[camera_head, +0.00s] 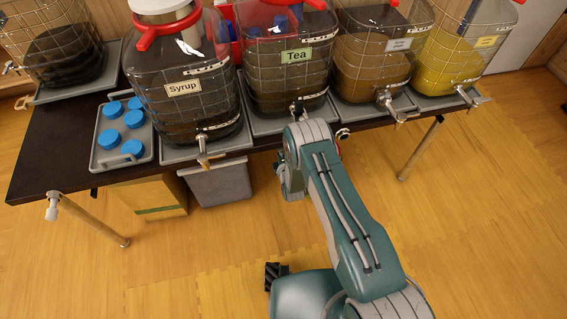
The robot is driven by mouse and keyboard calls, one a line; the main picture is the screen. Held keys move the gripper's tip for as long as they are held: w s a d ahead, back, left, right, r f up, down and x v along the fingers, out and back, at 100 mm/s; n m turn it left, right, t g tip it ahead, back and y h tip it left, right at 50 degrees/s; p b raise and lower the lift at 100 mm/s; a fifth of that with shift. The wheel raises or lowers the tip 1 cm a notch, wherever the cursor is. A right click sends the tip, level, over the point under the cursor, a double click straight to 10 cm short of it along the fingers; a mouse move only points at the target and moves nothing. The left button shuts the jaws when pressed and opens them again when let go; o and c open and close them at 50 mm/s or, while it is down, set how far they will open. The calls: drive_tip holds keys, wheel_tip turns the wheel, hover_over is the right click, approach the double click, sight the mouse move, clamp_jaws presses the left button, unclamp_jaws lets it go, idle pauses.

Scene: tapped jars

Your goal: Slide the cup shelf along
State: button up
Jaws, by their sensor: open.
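A grey tray-like shelf (103,158) stands on the left part of the dark table, just left of the Syrup jar. It bears several round blue cups (111,137). My gripper (289,182) is at the table's front edge, below the Tea jar and well to the right of the shelf. My own arm hides much of it, and its fingertips are hard to make out. It is open, and I see nothing held in it.
Tapped jars labelled Syrup (185,90) and Tea (290,70), a brown one (370,70) and a yellow one (455,60) line the dark table (50,150). Their taps jut over the front edge. A grey bin (218,185) and a yellowish box (155,195) stand below.

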drive_tip(key=v, duration=0.7)
drive_tip(key=shift+s, duration=0.4)
drive_tip(key=shift+s+d, duration=0.1)
drive_tip(key=shift+d, duration=0.05)
